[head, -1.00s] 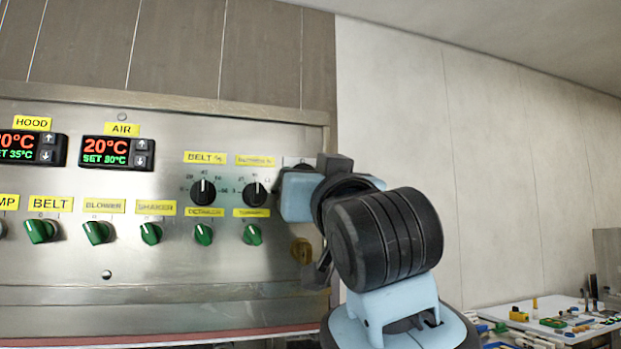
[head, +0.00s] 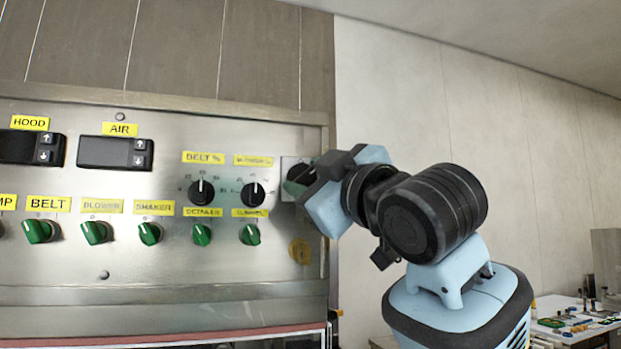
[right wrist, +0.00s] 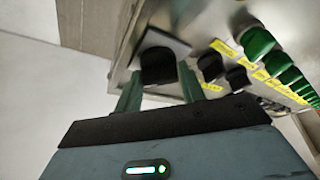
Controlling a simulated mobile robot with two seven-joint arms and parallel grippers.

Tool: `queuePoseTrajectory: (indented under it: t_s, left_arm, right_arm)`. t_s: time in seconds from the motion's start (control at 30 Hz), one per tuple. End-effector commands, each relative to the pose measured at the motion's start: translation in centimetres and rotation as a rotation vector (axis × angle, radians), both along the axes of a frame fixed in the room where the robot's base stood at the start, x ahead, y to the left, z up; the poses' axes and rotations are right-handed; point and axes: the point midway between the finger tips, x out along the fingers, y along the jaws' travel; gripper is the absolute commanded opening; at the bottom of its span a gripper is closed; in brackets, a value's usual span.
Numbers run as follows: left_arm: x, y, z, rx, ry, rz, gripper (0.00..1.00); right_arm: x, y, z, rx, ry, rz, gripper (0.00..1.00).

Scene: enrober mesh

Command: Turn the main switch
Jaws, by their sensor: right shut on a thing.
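The main switch is a dark knob on a pale square plate at the right end of the steel control panel. In the head view its plate and knob (head: 292,172) are partly hidden by my right gripper (head: 306,180). In the right wrist view the black knob (right wrist: 157,67) sits between the two green fingers of my right gripper (right wrist: 160,76), which is shut on it. The gripper is tilted in the head view. My left gripper is in neither view.
Left of the switch are the black belt dial (head: 201,191), another black dial (head: 253,194) and a row of green knobs (head: 150,233). The hood display (head: 18,148) and air display (head: 104,151) are dark. A cluttered table (head: 575,328) stands at lower right.

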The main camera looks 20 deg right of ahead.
Motion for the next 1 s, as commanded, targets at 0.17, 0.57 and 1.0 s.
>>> queuePoseTrajectory:
  t_s: [0.17, 0.57, 1.0]
  left_arm:
    - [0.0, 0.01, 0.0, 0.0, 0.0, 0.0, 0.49]
    - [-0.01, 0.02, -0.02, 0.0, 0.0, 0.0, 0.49]
    - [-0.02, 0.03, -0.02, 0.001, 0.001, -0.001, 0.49]
  right_arm:
    - [-0.01, -0.2, 0.17, -0.171, -0.007, -0.004, 0.17]
    - [-0.03, -0.23, 0.35, -0.537, -0.02, -0.003, 0.17]
    - [-0.04, -0.16, 0.45, -0.794, -0.03, -0.001, 0.16]
